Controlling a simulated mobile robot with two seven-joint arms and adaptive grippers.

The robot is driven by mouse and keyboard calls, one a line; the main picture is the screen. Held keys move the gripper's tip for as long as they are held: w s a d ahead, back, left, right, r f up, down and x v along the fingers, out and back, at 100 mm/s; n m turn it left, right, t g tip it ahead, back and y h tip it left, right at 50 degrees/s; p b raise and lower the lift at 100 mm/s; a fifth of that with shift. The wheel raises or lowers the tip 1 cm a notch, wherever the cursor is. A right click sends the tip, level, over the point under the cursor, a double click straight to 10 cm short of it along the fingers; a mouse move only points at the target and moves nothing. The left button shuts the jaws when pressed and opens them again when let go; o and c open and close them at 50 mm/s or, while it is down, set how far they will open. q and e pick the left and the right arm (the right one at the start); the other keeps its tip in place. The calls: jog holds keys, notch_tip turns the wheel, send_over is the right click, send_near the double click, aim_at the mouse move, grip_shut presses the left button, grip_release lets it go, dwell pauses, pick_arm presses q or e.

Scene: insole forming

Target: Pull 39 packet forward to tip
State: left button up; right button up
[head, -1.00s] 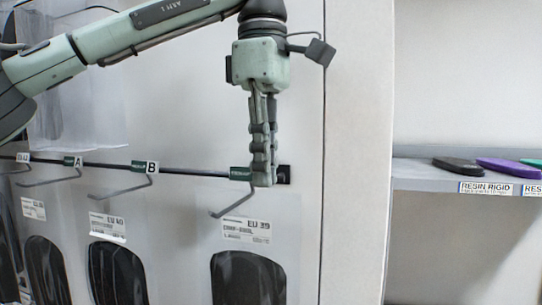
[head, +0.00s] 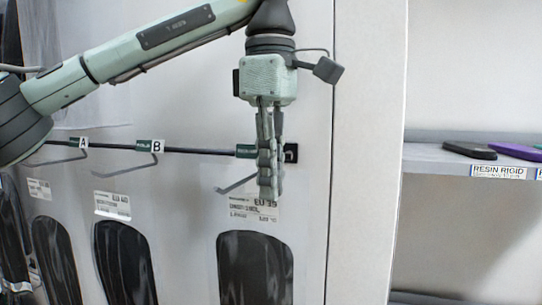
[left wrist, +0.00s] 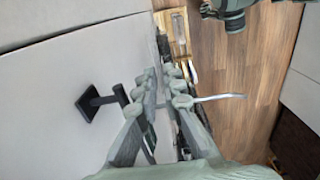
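The EU 39 packet (head: 254,270) hangs from the rightmost hook (head: 232,186) in the head view. It is clear, with a dark insole inside and a white label (head: 240,208) at the top. My left gripper (head: 269,192) points down in front of the right part of that label and hides some of it. In the left wrist view its fingers (left wrist: 160,75) are a narrow gap apart, with nothing clearly held between them. The hook's bent wire (left wrist: 222,97) reaches out to the right past the fingers. Contact with the packet cannot be told. My right gripper is not in view.
Other packets, such as EU 40 (head: 122,262), hang close on the left along the dark rail (head: 200,151). A panel edge (head: 333,180) stands right of the packet. A grey shelf (head: 430,158) with insoles is further right.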

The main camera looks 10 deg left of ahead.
pick_arm(q)
jog(key=shift+f, duration=1.15)
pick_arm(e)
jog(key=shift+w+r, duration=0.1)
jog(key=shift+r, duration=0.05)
pick_arm(q)
grip_shut()
